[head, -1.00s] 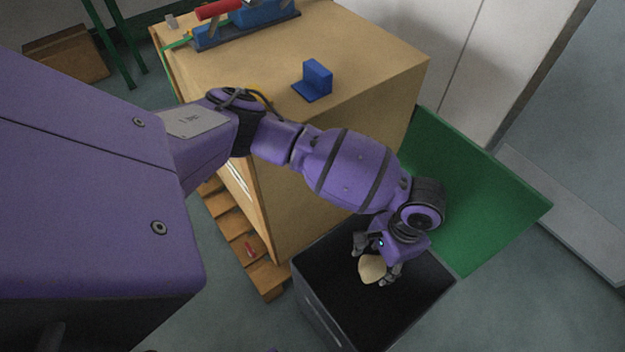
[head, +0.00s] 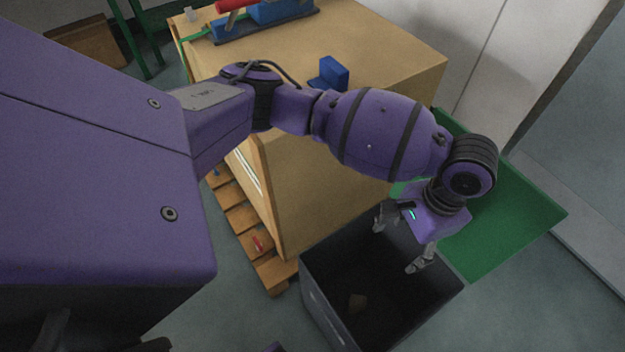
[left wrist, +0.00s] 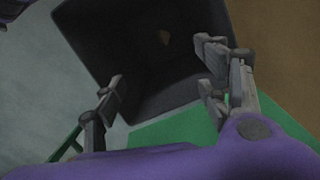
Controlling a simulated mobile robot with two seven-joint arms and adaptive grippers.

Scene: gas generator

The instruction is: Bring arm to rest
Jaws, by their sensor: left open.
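My left arm (head: 380,135) reaches from the left across the front of the wooden crate. My left gripper (head: 396,254) is open and empty above the black bin (head: 322,310), its fingers spread apart. In the left wrist view the open fingers (left wrist: 165,92) also frame the bin (left wrist: 120,45). My right gripper is not in view.
The large wooden crate (head: 330,215) stands beside the bin, with a blue bracket (head: 328,73) and a blue-and-red device (head: 265,15) on top. A green panel (head: 515,215) is right of the bin. Bare floor (head: 540,310) lies at the lower right.

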